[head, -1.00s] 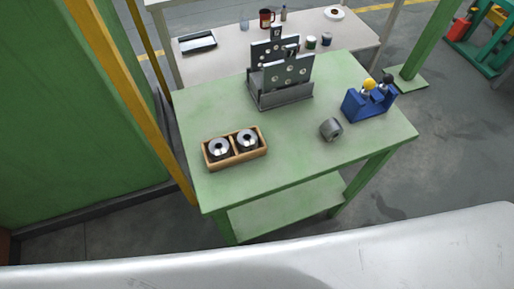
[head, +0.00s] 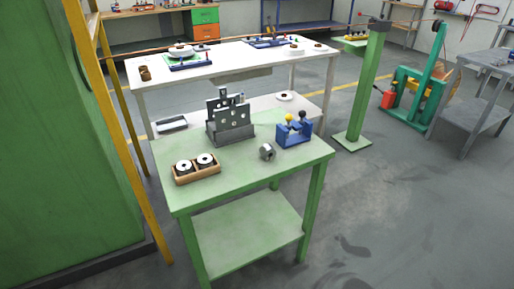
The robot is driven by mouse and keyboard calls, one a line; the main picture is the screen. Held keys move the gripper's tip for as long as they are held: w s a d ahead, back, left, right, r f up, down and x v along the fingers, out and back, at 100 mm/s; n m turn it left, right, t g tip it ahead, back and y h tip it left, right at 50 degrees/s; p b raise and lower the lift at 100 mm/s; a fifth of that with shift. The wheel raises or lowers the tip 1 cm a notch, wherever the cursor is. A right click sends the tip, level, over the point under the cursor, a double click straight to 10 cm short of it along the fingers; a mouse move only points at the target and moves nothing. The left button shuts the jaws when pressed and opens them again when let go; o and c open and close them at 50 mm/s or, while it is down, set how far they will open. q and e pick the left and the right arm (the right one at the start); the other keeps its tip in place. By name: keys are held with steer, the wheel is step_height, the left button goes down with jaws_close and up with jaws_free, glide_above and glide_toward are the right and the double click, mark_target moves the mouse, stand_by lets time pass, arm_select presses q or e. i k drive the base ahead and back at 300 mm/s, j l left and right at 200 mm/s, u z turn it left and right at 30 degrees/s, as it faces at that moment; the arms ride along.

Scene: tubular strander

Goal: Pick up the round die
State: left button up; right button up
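A grey round die (head: 267,152), a short metal cylinder with a hole, lies on its side on the green table (head: 240,174), right of the middle and near the front edge. Two more round metal pieces (head: 205,160) sit in a wooden tray (head: 197,176) at the left of the table, each with a dark centre hole. Neither of my grippers shows in the head view.
A grey stand with holed plates (head: 230,122) and a blue holder (head: 294,134) with yellow and black knobs stand behind the die. A white table (head: 225,58) is behind. A green post (head: 366,85) rises at right. Floor in front is clear.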

mark_target(205, 162)
steer(key=i+j+z, duration=0.15)
steer(key=j+z, duration=0.3)
steer(key=i+j+z, duration=0.1)
steer(key=j+z, duration=0.15)
steer(key=z, duration=0.2)
steer(key=j+z, duration=0.45)
steer(key=i, duration=0.05)
